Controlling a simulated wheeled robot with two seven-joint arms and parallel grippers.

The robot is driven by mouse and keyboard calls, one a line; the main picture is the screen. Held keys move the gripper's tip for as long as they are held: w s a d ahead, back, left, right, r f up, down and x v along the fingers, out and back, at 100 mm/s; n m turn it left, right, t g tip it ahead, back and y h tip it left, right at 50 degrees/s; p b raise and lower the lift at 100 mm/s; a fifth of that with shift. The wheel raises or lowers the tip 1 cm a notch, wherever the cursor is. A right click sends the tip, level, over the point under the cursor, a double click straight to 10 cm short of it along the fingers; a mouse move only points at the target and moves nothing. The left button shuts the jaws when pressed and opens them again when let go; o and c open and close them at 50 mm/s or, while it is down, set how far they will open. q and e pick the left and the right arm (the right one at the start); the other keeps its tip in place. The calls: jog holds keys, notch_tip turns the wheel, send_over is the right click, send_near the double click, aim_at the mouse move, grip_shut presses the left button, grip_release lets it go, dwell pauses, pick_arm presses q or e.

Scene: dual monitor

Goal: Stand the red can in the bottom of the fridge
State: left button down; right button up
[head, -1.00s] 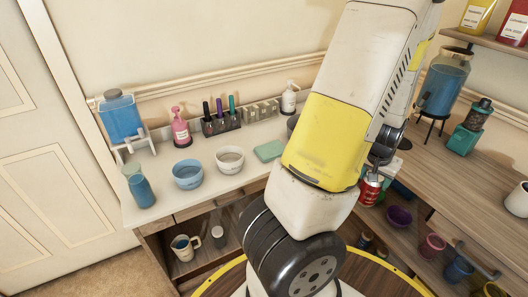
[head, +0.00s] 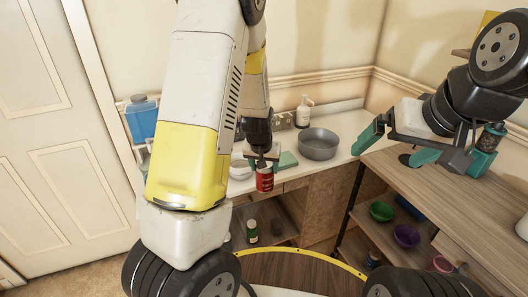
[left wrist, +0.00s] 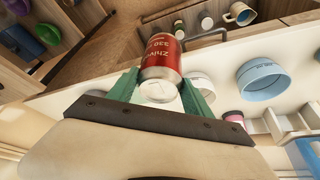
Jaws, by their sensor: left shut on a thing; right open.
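The red can (head: 265,178) is in my left gripper (head: 262,160), in front of the white counter in the head view. In the left wrist view the can (left wrist: 161,62) sits between the two green fingers of the left gripper (left wrist: 160,85), its silver end toward the camera. My left gripper is shut on it. My right gripper (head: 403,150) is open and empty above the wooden counter at the right. No fridge can be made out in these frames.
A grey pan (head: 318,144) stands on the white counter (head: 345,122). Below, an open shelf holds a green bottle (head: 251,231). Green and purple bowls (head: 406,236) sit on the right-hand shelf. A blue bowl (left wrist: 262,80) shows in the left wrist view.

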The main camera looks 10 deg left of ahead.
pick_arm(q)
jog(key=w+a+f, duration=0.2)
jog(key=w+f, duration=0.2)
jog(key=w, duration=0.5)
jog(key=shift+w+a+f, duration=0.2)
jog(key=shift+w+a, duration=0.1)
jog(key=shift+a, duration=0.1)
jog(key=shift+f, duration=0.1)
jog(key=shift+c, duration=2.2)
grip_release()
